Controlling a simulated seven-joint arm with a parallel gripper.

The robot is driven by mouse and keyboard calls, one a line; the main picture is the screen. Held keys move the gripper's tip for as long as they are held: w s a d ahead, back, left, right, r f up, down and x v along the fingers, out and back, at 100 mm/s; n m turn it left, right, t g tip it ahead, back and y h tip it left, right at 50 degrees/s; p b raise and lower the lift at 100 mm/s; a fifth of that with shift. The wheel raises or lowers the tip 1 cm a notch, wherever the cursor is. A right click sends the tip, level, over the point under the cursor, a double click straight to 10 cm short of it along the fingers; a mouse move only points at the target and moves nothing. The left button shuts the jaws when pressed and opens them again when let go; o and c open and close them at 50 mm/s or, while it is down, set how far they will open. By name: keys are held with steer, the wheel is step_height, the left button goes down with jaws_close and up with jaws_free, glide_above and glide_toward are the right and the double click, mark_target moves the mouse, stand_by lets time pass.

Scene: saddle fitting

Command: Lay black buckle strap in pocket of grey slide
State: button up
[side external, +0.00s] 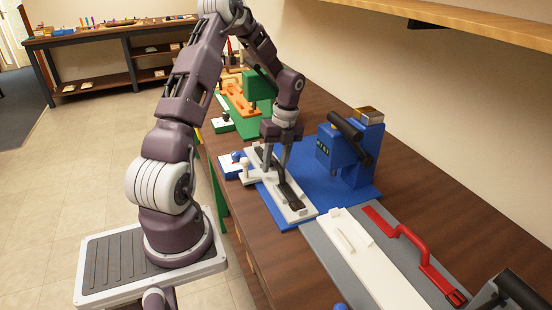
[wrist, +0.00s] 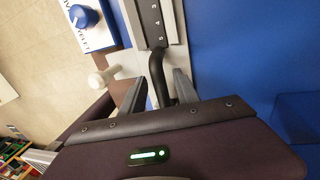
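The grey slide (side external: 299,209) lies on the blue base plate of a blue press, and it also shows in the wrist view (wrist: 176,30). The black buckle strap (side external: 290,196) lies lengthwise along the slide; its holed flat part (wrist: 155,22) is over the slide's channel. I cannot tell if it is fully seated. A raised, bent black part of the strap (wrist: 158,68) runs down between my fingers. My gripper (side external: 284,168) points down over the slide. In the wrist view my gripper's fingers (wrist: 160,88) stand apart around this part, with a visible gap on the left.
The blue press (side external: 343,155) with a black lever stands just right of the slide. A blue-knobbed box (wrist: 85,17) and a pale peg (wrist: 104,77) are at the left. A white slide (side external: 362,255) and a red strap (side external: 412,243) lie nearer. A green station (side external: 258,87) stands behind.

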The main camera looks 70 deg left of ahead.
step_height(320, 180, up, 12)
steer(key=w, duration=0.2)
steer(key=d+r+n+t+y, duration=0.1)
steer(key=d+r+n, duration=0.2)
steer(key=d+r, duration=0.3)
steer(key=s+d+r+n+t+y, duration=0.1)
steer(key=s+d+r+n, duration=0.15)
steer(key=d, duration=0.35)
steer(key=s+d+r+n+t, duration=0.1)
steer(key=s+d+r+n, duration=0.15)
steer(key=d, duration=0.25)
steer(key=s+d+n+t+h, duration=0.2)
steer(key=s+d+n+t, duration=0.2)
steer(key=s+d+n, duration=0.6)
steer(key=shift+s+t, duration=0.4)
steer(key=shift+s, duration=0.3)
steer(key=shift+o, duration=0.2)
